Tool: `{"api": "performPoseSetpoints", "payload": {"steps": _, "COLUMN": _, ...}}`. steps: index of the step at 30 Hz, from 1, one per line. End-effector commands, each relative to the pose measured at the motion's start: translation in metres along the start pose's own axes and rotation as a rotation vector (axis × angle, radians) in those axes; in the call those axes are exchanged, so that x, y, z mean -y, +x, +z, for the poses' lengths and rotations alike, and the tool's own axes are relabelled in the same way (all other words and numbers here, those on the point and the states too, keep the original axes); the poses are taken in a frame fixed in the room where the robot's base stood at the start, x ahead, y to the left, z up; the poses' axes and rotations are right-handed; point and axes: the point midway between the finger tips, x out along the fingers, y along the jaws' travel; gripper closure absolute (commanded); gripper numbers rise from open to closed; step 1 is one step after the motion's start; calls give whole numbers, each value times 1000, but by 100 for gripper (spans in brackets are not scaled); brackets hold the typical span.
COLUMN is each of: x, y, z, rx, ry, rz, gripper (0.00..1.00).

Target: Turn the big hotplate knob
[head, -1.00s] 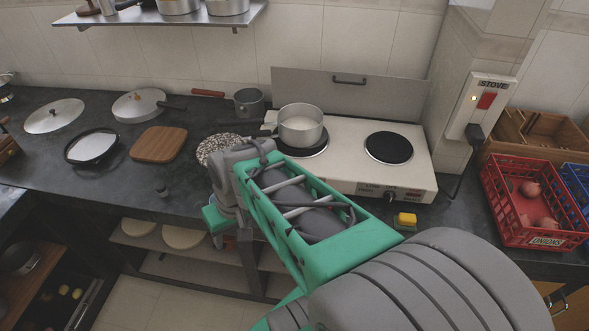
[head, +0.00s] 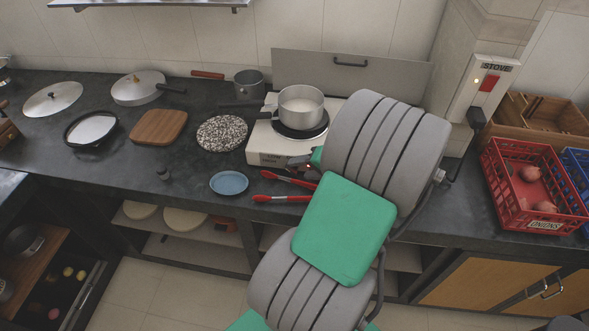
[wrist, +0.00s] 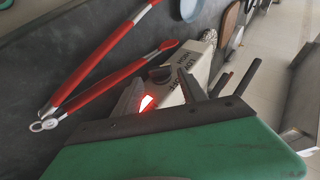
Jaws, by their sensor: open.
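The white hotplate (head: 265,150) stands on the counter against the wall, with a steel pot (head: 300,103) on its left burner. My arm covers its right half, so the big knob is hidden in the head view. My gripper (head: 305,163) is at the hotplate's front edge, mostly hidden by the arm. In the wrist view my gripper (wrist: 160,87) is open and empty, its fingers against the lettered white front panel (wrist: 189,72). A small red glow shows between the fingers. A dark rounded shape there may be a knob; I cannot tell which.
Red-handled tongs (head: 285,198) lie just in front of the hotplate, close to my gripper, beside a blue plate (head: 228,183). A speckled round board (head: 222,133) lies left of the hotplate. A red onion crate (head: 530,190) stands at the right.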

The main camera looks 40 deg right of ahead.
Motion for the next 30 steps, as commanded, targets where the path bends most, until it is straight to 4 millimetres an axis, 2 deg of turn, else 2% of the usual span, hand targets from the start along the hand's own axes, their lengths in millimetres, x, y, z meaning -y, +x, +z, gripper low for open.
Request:
{"api": "performPoseSetpoints", "payload": {"steps": 3, "x": 0, "y": 24, "z": 2, "rx": 6, "ry": -1, "rz": 0, "gripper": 51}}
{"api": "performPoseSetpoints", "payload": {"steps": 6, "x": 0, "y": 37, "z": 1, "rx": 4, "ry": -1, "rz": 0, "gripper": 51}}
{"api": "performPoseSetpoints", "payload": {"steps": 16, "x": 0, "y": 44, "z": 0, "rx": 1, "ry": -1, "rz": 3, "gripper": 52}}
{"api": "performPoseSetpoints", "payload": {"steps": 30, "x": 0, "y": 43, "z": 1, "rx": 2, "ry": -1, "rz": 3, "gripper": 90}}
